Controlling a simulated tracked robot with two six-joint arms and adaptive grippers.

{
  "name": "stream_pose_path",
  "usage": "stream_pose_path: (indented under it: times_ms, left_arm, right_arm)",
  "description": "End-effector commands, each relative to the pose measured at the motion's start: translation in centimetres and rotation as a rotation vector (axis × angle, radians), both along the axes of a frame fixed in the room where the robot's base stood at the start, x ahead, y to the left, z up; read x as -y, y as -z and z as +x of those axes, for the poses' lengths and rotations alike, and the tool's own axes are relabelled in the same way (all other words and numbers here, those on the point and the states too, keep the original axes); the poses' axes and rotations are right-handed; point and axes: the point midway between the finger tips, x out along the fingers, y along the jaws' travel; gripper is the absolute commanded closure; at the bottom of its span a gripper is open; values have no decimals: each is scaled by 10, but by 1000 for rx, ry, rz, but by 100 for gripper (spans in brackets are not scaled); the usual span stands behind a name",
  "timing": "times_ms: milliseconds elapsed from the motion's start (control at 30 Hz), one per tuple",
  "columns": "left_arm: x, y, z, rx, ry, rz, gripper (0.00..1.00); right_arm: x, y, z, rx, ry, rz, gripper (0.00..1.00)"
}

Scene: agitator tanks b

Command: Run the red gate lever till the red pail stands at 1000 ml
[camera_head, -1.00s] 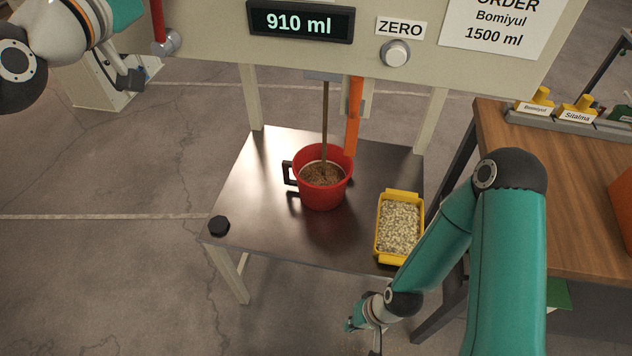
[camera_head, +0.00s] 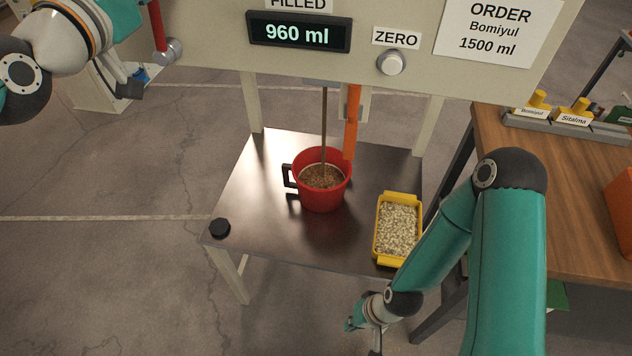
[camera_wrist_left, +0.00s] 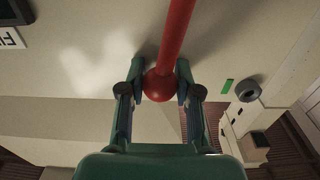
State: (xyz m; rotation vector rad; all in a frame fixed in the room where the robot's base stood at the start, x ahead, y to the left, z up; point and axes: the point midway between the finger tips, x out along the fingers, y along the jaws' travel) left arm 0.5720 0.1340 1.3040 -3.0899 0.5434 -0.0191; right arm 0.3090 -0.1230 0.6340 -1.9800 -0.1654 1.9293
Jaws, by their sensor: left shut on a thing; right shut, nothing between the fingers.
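The red pail (camera_head: 321,197) stands upright on the dark-topped stand, with a brown stream (camera_head: 324,125) falling into its brown grainy contents. The display (camera_head: 298,32) above reads 960 ml. The red gate lever (camera_head: 157,25) is at the upper left, rising from a grey pivot; its upper end is out of the head view. In the left wrist view, my left gripper (camera_wrist_left: 160,76) is shut on the red ball end of the lever (camera_wrist_left: 176,38). My right gripper (camera_head: 362,337) is shut and empty, low in front of the stand; its fingers show only small.
A yellow tray (camera_head: 384,243) of pale grains stands right of the pail. An orange strip (camera_head: 352,125) hangs behind the pail. The ZERO knob (camera_head: 391,62) is right of the display. A wooden table (camera_head: 500,190) is at right.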

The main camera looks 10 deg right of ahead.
Motion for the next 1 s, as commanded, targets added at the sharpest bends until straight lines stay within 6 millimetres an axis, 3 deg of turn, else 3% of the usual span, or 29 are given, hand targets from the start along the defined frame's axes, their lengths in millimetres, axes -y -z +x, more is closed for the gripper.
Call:
stream_pose_path:
  times_ms: [33, 533, 1000]
  left_arm:
    - [-3, -4, 2, -8, -7, 1, 87]
    - [-22, 4, 9, -22, -5, 1, 87]
    - [-29, 10, 10, -25, -6, -1, 86]
  right_arm:
    - [0, -12, 0, 0, 0, 0, 100]
    - [0, -60, 0, 0, 0, 0, 100]
    - [0, -65, 0, 0, 0, 0, 100]
